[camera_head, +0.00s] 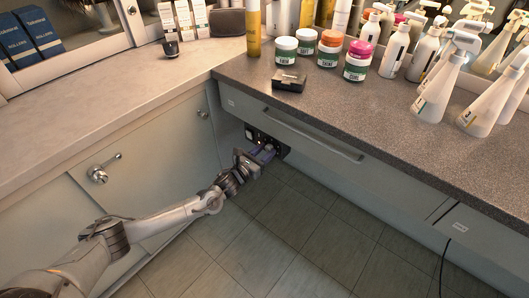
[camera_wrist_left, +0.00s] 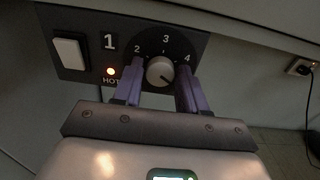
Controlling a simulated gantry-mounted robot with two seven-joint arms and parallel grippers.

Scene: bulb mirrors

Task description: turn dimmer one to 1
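The dimmer panel (camera_head: 252,133) is a dark plate under the counter's front edge. In the left wrist view the panel (camera_wrist_left: 84,20) carries a big "1", a white rocker switch (camera_wrist_left: 69,52), a lit orange lamp marked HOT (camera_wrist_left: 110,71), and a pale round knob (camera_wrist_left: 160,71). The numbers 2, 3 and 4 show around the knob; other marks are hidden. The knob's pointer line seems to lean to the lower right, near 4's side. My left gripper (camera_head: 265,153) is at the panel. Its purple fingers (camera_wrist_left: 159,80) straddle the knob, with small gaps on both sides. My right gripper is out of view.
Jars (camera_head: 285,50), spray bottles (camera_head: 440,85) and a small dark box (camera_head: 290,81) stand on the speckled counter (camera_head: 340,105) above. A drawer handle (camera_head: 315,135) is right of the panel. A socket with a plug (camera_wrist_left: 300,67) and cable sits farther right. The tiled floor (camera_head: 270,240) is clear.

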